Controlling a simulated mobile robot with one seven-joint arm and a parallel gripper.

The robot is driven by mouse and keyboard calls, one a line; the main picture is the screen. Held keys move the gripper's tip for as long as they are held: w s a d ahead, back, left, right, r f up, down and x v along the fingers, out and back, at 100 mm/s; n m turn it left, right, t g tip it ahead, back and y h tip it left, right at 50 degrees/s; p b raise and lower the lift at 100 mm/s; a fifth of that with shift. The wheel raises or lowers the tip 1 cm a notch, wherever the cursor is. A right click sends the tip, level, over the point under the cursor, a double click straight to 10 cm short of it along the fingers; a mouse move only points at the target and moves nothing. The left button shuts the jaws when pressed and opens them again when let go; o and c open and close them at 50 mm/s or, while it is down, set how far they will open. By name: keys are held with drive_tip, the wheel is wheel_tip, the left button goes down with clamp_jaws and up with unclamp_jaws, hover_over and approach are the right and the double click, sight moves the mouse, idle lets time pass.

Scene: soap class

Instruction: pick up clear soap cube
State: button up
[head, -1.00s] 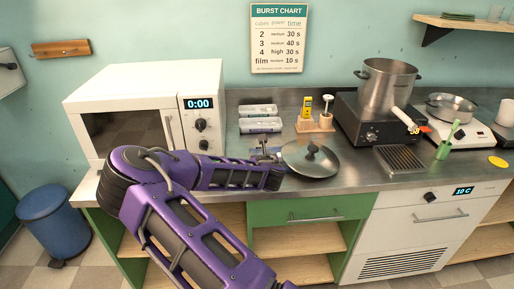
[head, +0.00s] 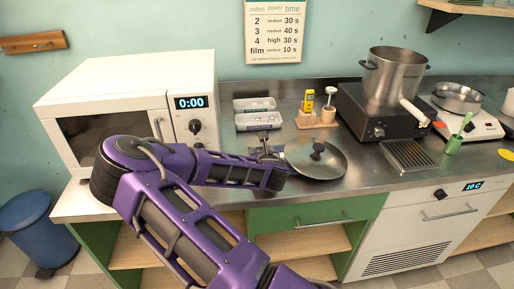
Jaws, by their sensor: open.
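Two small pale trays stand on the steel counter right of the microwave, a back tray (head: 254,105) and a front tray (head: 258,121). Small clear or whitish pieces seem to lie in them, too small to tell apart as soap cubes. My gripper (head: 264,146) is at the end of my purple arm, just in front of the front tray and left of the pan lid. It is open; its fingers are small and partly hidden behind my arm's end. I see nothing held in it.
A domed lid (head: 316,160) lies right beside my gripper. A wooden stand (head: 318,120) with a yellow device is behind it. A microwave (head: 125,105) is at left. A pot (head: 393,75) on a black burner, a grate (head: 409,156) and a scale (head: 470,124) are at right.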

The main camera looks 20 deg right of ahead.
drive_tip(key=shift+w, duration=0.1)
clamp_jaws()
idle(0.4)
